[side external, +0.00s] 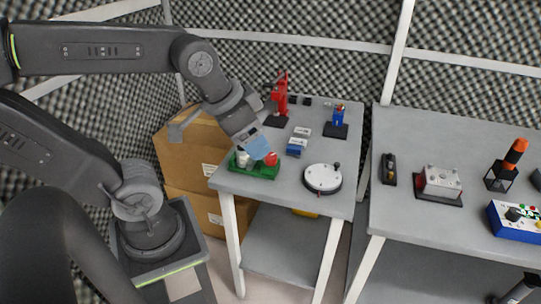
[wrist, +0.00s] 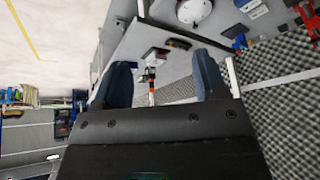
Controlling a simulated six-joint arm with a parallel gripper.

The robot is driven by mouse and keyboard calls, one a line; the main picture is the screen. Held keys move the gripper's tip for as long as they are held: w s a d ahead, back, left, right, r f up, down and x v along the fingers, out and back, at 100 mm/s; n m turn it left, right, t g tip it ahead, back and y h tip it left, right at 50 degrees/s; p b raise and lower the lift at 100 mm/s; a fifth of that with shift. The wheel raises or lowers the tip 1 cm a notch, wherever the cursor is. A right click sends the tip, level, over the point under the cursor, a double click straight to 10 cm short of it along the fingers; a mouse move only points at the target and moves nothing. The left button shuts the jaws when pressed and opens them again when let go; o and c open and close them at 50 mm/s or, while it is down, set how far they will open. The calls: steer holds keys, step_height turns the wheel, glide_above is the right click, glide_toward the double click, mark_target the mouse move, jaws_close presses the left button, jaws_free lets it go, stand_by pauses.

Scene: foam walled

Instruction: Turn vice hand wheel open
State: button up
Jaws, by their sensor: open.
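A round white wheel-like disc (side external: 323,178) with a dark rim and a small black knob lies flat near the front right of the left table. It also shows at the top of the wrist view (wrist: 193,10). A small blue and white block-shaped device (side external: 297,146), perhaps the vice, stands behind it to the left. I cannot tell for sure which part is the vice's hand wheel. My gripper (side external: 258,147) is above the table's left front, left of the disc and apart from it. In the wrist view its two fingers (wrist: 163,78) are spread with nothing held between them.
A green block (side external: 255,171) with red and white parts stands just below my gripper. A red upright device (side external: 281,95) and a small blue device (side external: 338,120) stand farther back. A second table (side external: 440,130) on the right holds several devices. Cardboard boxes (side external: 190,150) stand left.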

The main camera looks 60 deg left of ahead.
steer(key=w+a+f+m+g, duration=0.2)
steer(key=w+a+m+g, duration=0.15)
steer(key=w+a, duration=0.55)
steer(key=m+g, duration=0.2)
steer(key=m, duration=0.3)
glide_above(271, 156)
step_height(271, 156, down, 8)
step_height(271, 156, down, 14)
steer(key=shift+r, duration=0.25)
steer(key=shift+a, duration=0.1)
steer(key=c, duration=0.9)
steer(key=shift+c, duration=0.2)
steer(key=shift+n, duration=0.35)
